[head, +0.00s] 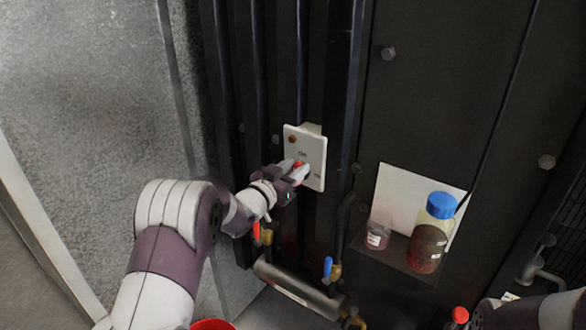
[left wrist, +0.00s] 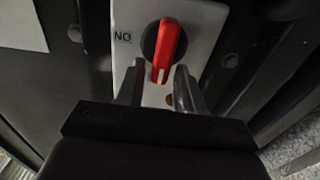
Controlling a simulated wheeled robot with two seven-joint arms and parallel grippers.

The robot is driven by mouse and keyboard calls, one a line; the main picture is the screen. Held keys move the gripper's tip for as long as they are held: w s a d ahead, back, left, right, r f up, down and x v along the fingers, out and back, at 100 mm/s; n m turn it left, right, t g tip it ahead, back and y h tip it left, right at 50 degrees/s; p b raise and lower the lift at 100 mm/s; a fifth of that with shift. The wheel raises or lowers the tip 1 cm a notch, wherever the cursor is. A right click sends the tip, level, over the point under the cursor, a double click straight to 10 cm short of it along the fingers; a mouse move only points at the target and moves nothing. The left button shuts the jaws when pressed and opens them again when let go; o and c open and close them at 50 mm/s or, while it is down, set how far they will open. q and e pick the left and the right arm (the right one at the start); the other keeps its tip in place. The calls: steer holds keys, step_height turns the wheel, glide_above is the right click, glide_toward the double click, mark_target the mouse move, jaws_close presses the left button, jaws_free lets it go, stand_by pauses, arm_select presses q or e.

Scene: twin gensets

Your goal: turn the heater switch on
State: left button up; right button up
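The heater switch is a white plate (head: 312,148) on the black genset wall, with a red rotary handle (left wrist: 169,42) on a dark round base. In the left wrist view the handle is nearly upright, its white-marked end towards my gripper. A label reading "NO" (left wrist: 123,38), ON upside down, is left of the handle. My left gripper (left wrist: 161,75) is open, one finger on each side of the handle's marked end. I cannot tell whether either finger touches it. In the head view my left gripper (head: 299,174) covers much of the handle. My right gripper is not in view.
Vertical black pipes (head: 258,75) run beside the switch. Below are a red-handled valve (head: 257,231), a blue-handled valve (head: 328,266) and a horizontal cylinder (head: 295,288). To the right, a shelf holds a blue-capped bottle (head: 428,235) and a small jar (head: 377,236).

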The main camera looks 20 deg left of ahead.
arm_select(q)
jaws_close()
steer(key=shift+f+m+b, duration=0.15)
steer(key=shift+m+b, duration=0.25)
steer(key=shift+b, duration=0.4)
steer(key=m+b, duration=0.4)
steer(key=b, duration=0.2)
steer(key=d+f+m+b, duration=0.1)
steer(key=m+b, duration=0.4)
steer(key=b, duration=0.2)
steer(key=s+d+f+m+b, duration=0.1)
steer(key=m+b, duration=0.4)
steer(key=b, duration=0.1)
steer(key=shift+d+b, duration=0.2)
steer(key=shift+b, duration=0.2)
steer(key=shift+f+m+b, duration=0.1)
steer(key=shift+m+b, duration=1.1)
steer(key=shift+m, duration=0.4)
steer(key=shift+o, duration=1.6)
jaws_free()
steer(key=shift+d, duration=0.1)
